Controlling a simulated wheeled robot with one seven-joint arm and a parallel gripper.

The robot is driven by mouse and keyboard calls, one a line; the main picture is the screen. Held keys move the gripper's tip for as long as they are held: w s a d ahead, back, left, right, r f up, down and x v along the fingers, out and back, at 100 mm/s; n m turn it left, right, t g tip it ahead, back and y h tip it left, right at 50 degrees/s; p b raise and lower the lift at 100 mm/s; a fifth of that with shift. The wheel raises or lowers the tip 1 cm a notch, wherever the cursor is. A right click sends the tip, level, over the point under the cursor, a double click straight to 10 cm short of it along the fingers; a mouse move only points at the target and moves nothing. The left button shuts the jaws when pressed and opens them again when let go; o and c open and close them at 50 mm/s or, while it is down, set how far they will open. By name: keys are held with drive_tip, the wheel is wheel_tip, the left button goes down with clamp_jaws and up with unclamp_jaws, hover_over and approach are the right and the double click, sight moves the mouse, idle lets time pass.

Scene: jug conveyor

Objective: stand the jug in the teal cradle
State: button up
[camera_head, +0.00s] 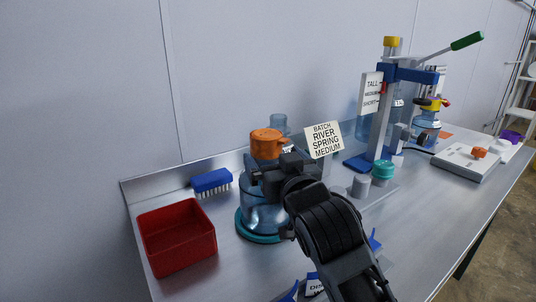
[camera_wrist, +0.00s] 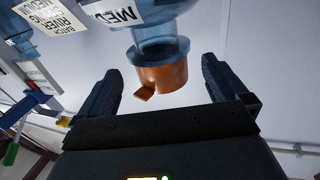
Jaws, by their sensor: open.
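The jug (camera_head: 262,213) is translucent blue with an orange cap (camera_head: 268,143). It stands upright on the teal cradle (camera_head: 256,238), whose ring shows around its base. My gripper (camera_head: 266,176) is at the jug's upper part, below the cap, and hides some of its right side. In the wrist view the picture is upside down, and the jug (camera_wrist: 155,25) with a "MED" label and the orange cap (camera_wrist: 160,75) appears between the two open fingers (camera_wrist: 161,66). The fingers show gaps on both sides of the cap. Contact with the jug cannot be told.
A red bin (camera_head: 177,238) and a blue brush (camera_head: 212,182) lie left of the jug. A sign (camera_head: 323,139) reads "BATCH RIVER SPRING MEDIUM". A blue press (camera_head: 384,110) with a green-handled lever stands to the right. A wall runs behind the metal bench (camera_head: 420,215).

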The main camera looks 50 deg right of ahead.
drive_tip(key=v, duration=0.6)
drive_tip(key=shift+s, duration=0.1)
idle(0.5)
